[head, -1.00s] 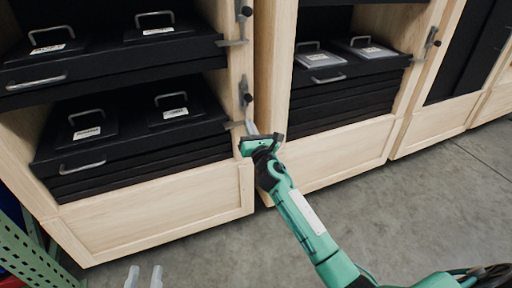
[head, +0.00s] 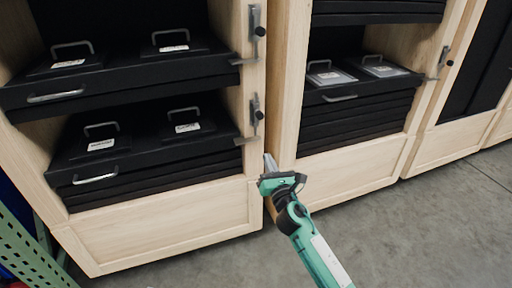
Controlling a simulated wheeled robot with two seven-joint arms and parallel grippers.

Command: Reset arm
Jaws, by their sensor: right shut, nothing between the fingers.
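My right gripper (head: 269,162) is on a green arm that comes in from the bottom right. Its fingers are together and empty, in front of the gap between two wooden cabinets, below the lower latch (head: 257,115). I cannot tell whether it touches the wood. My left gripper is out of view.
The left cabinet (head: 160,230) holds black trays (head: 150,85) with handled, labelled black lids. A green perforated post (head: 25,250) stands at the left. Grey floor (head: 420,225) is clear at the lower right.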

